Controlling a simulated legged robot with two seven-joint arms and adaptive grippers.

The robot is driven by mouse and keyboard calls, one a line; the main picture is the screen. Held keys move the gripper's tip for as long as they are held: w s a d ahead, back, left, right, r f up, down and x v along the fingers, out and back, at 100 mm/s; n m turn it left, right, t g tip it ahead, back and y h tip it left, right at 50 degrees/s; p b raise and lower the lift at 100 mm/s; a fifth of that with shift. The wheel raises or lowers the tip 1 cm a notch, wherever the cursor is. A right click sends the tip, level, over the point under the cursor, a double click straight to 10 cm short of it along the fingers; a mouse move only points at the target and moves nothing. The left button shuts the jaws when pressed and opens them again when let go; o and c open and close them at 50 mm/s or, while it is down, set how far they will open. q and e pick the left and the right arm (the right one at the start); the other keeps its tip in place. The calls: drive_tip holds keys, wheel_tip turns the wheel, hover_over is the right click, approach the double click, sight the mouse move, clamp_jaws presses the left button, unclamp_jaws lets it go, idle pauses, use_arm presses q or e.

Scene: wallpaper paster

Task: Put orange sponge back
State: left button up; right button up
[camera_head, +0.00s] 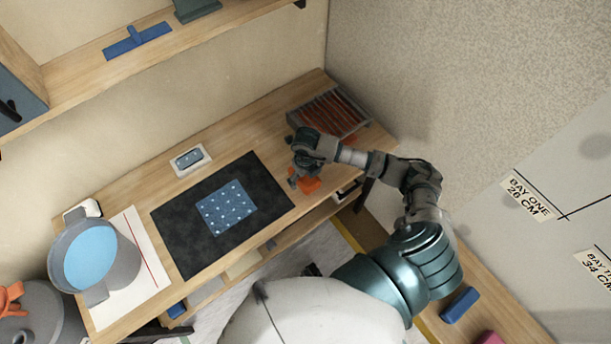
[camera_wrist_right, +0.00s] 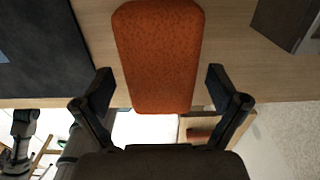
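The orange sponge (camera_head: 310,185) lies at the front right of the wooden table, beside the black mat. It also shows in the right wrist view as a long rounded block (camera_wrist_right: 158,55). My right gripper (camera_head: 296,182) is over the sponge in the head view and hides part of it. In the right wrist view its two fingers (camera_wrist_right: 158,82) are apart, one on each side of the sponge's near end, with gaps on both sides. My left gripper does not show clearly. A grey jointed shape (camera_wrist_right: 22,125) at the wrist view's lower left cannot be identified surely.
A slatted metal rack (camera_head: 345,112) with orange inside stands at the back right. A black mat (camera_head: 180,230) carries a blue dotted sheet (camera_head: 226,208). A small tray (camera_head: 190,160) lies behind it. A grey bucket (camera_head: 125,262) stands at the left. A wall rises at the right.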

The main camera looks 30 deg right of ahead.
drive_tip(key=shift+d, duration=0.1)
drive_tip(key=shift+r, duration=0.4)
wheel_tip(320, 180, up, 11)
idle(0.5)
